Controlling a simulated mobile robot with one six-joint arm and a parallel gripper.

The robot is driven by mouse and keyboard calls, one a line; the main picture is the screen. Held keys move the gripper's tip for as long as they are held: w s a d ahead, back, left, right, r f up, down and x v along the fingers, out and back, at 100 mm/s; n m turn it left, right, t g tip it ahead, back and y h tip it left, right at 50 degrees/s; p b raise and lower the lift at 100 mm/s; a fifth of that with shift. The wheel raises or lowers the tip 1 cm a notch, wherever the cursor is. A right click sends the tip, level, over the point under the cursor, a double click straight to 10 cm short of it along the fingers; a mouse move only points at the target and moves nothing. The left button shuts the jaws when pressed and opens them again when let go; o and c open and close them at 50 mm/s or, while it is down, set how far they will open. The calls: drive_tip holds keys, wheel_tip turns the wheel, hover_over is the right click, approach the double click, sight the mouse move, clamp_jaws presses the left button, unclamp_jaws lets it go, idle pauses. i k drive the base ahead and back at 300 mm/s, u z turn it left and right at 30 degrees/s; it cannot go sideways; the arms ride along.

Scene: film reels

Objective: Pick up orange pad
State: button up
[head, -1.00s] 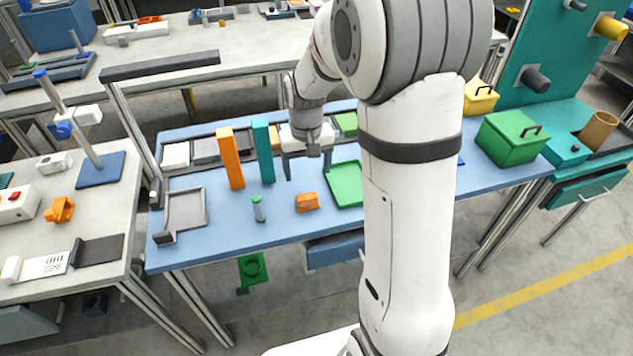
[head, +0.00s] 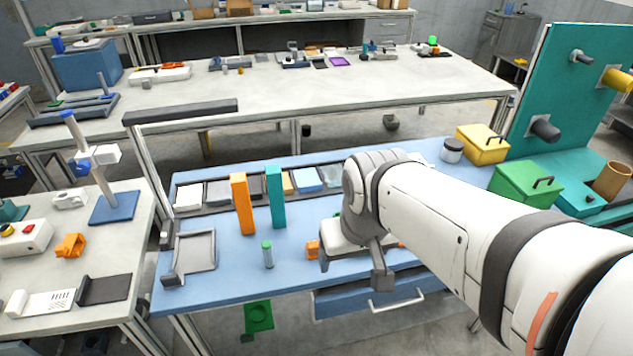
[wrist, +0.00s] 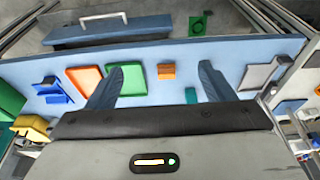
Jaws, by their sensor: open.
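The small orange pad (head: 312,249) lies on the blue table near its front edge, right of a green-capped bottle (head: 268,254). In the head view my gripper partly hides it.
A tall orange block (head: 242,204) and teal block (head: 275,197) stand at the left. A green tray (wrist: 126,76) and orange tray (wrist: 86,80) lie beside the pad. A grey tray (head: 212,262) is at the left. A drawer handle (head: 398,303) is below the front edge.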

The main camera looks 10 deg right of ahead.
sight(311, 248)
drive_tip(key=z, duration=0.05)
drive_tip(key=k, duration=1.25)
drive_tip(key=u, duration=0.6)
drive_tip(key=i, duration=1.65)
drive_tip(key=z, duration=0.6)
